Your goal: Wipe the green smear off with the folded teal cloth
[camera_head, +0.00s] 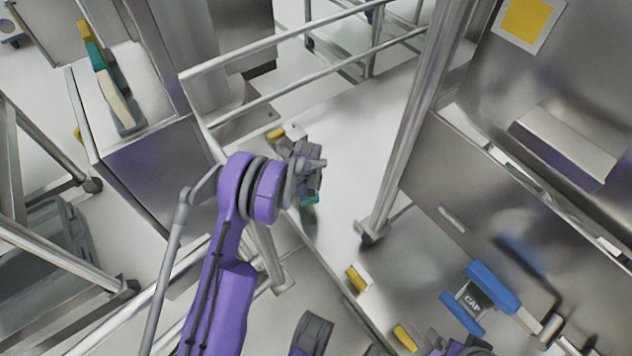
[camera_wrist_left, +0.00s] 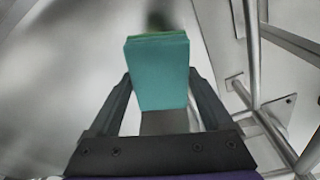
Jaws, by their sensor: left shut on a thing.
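The folded teal cloth (camera_wrist_left: 158,72) is a small thick block in the left wrist view, held between both fingers. My left gripper (camera_head: 314,184) is shut on it. In the head view a sliver of the teal cloth (camera_head: 309,198) shows just below the gripper, over the pale metal surface; I cannot tell if it touches. A dark greenish patch (camera_head: 308,217) lies just below the cloth there and looks like the smear, though it may be partly reflection. A dark patch (camera_wrist_left: 160,18) also shows beyond the cloth in the wrist view. My right gripper is barely in view at the bottom edge, its jaws hidden.
A metal post (camera_head: 415,125) on a caster stands right of the gripper. A rail (camera_head: 275,97) runs behind it. Yellow blocks (camera_head: 357,279) sit along the near edge.

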